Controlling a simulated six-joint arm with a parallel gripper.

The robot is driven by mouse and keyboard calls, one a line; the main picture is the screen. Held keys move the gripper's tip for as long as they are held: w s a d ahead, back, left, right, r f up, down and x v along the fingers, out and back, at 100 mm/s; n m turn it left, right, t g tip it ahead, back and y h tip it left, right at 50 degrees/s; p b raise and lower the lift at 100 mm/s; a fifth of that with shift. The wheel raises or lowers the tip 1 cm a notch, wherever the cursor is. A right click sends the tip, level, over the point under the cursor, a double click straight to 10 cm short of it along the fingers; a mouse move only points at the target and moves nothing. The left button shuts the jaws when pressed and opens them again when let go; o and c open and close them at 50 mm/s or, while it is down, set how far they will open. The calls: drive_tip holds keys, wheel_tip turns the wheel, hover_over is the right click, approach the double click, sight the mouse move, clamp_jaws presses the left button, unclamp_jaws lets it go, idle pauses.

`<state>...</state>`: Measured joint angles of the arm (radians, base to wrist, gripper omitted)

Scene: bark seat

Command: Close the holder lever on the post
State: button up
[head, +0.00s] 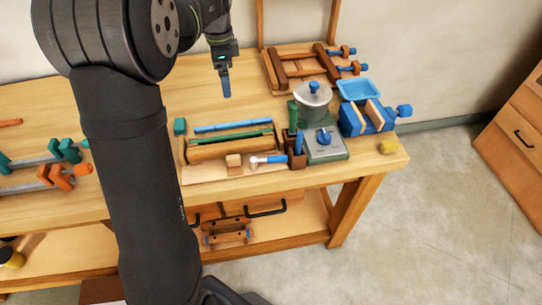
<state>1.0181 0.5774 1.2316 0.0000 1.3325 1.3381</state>
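A green-grey device (332,153) with a blue knob (323,137) on its top stands at the right part of the workbench. I cannot tell which of these is the post or the holder lever, or how the lever stands. My gripper (226,84) points down above the bench, left of the device and apart from it. Its opening cannot be made out.
A wooden tray (232,152) with blue and green bars lies left of the device. A small hammer (268,159) lies beside it. A blue vise (367,118), a blue dish (359,89) and a wooden clamp frame (300,69) stand right and behind. Clamps (61,177) lie left.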

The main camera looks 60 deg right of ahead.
drive_tip(key=shift+s, duration=0.25)
drive_tip(key=c, duration=0.7)
drive_tip(key=s+n, duration=0.2)
drive_tip(key=s, duration=0.1)
drive_tip(key=s+f+n+t, duration=0.1)
drive_tip(key=n, duration=0.1)
drive_tip(key=shift+s+a, duration=0.3)
drive_tip(key=shift+s, duration=0.1)
clamp_jaws()
drive_tip(key=s+a+f+n+h, duration=0.1)
drive_tip(key=s+a+f+n, duration=0.1)
drive_tip(key=s+n, duration=0.4)
drive_tip(key=s+a+f+n+t+h, duration=0.1)
drive_tip(key=s+a+n+h, duration=0.1)
drive_tip(key=s+a+n, duration=0.2)
drive_tip(key=shift+s+a+f+n, duration=0.4)
drive_tip(key=shift+s+n, duration=1.1)
drive_tip(key=shift+s, duration=1.4)
